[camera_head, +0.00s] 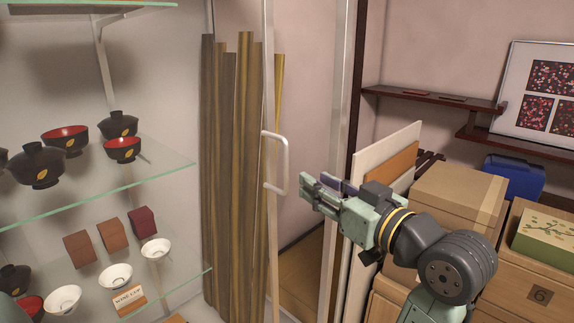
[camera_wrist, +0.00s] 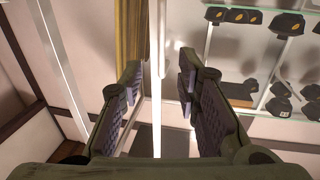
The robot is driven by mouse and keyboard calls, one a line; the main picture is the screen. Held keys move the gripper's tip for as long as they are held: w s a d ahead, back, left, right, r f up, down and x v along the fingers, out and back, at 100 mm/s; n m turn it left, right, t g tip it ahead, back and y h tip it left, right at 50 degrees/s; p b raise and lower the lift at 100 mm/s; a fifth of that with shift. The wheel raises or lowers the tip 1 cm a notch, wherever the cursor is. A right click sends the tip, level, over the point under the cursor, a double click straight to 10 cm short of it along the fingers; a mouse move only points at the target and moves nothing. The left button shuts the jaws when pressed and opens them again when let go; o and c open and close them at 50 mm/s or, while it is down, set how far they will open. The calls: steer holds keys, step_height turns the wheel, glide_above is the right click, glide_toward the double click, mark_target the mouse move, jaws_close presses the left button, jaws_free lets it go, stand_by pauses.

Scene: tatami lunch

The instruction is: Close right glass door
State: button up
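The right glass door shows in the head view as a clear pane with a slim pale upright edge (camera_head: 269,85). Its white D-shaped handle (camera_head: 285,165) sits on that edge at mid-height. The door appears to stand open beside the shelves, though the clear pane makes its exact angle hard to tell. My gripper (camera_head: 316,187) is just right of the handle, apart from it in the picture. In the wrist view, my gripper (camera_wrist: 160,85) has its two fingers spread wide. A pale upright bar (camera_wrist: 157,115) shows in the gap between them, with no finger visibly touching it.
Glass shelves (camera_head: 110,205) hold black and red bowls, white cups and small boxes at left. Tall wooden poles (camera_head: 222,150) stand behind the door edge. Wooden boxes (camera_head: 455,195), leaning boards (camera_head: 372,185) and a blue case (camera_head: 513,177) crowd the right side.

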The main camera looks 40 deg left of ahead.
mark_target(286, 188)
steer(key=p+x, duration=0.2)
steer(key=x, duration=0.8)
steer(key=shift+a, duration=0.3)
steer(key=shift+f, duration=0.1)
steer(key=shift+c, duration=0.6)
jaws_close()
